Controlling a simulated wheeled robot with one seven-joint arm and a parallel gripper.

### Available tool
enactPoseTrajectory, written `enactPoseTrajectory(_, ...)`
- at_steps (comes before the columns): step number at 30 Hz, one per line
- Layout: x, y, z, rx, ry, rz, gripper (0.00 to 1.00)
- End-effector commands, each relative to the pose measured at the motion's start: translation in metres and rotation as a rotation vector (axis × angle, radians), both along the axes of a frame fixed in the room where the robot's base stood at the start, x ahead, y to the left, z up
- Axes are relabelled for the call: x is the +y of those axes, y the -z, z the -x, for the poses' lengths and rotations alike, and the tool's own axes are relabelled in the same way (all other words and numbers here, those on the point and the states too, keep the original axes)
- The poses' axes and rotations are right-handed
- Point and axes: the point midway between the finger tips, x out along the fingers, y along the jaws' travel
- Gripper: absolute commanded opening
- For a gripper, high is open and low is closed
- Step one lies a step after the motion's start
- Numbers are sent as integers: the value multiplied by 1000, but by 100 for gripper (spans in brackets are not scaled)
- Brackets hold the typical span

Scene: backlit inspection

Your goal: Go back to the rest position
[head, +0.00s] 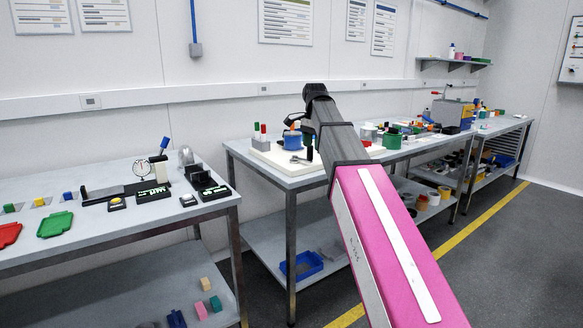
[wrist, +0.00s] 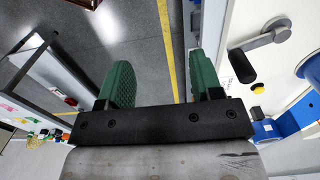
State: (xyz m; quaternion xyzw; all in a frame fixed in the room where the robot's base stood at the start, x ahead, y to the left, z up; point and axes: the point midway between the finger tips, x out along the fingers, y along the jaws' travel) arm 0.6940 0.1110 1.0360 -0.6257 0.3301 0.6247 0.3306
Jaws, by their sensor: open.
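My gripper (wrist: 162,80) is open, with its two green fingers apart and nothing between them in the wrist view. Grey floor and a yellow line show in the gap. In the head view my arm reaches from the lower right toward the middle table, and its dark wrist bends over the table's left part. The fingers cannot be made out there. A white board (head: 265,157) with a blue round container (head: 292,141) lies on that table near the wrist. In the wrist view a metal lever with a black handle (wrist: 242,66) is right of the fingers.
The middle table (head: 240,152) holds several items, including a green container (head: 392,141) and a grey-blue machine (head: 452,113). A left table (head: 90,240) carries red and green trays and small devices. A blue bin (head: 302,265) sits on the lower shelf. The floor aisle is clear.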

Motion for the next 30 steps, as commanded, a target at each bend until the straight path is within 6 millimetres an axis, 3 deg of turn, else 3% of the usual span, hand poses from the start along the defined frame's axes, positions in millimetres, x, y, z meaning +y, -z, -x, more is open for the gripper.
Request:
enactPoseTrajectory(11, -9, 46, 5, 1, -70, 0, 60)
enactPoseTrajectory(17, -18, 85, 11, 2, -133, 1, 60)
enactPoseTrajectory(20, -23, 111, 16, 2, -175, 1, 60)
enactPoseTrajectory(30, -52, 236, 55, 3, -403, 0, 60)
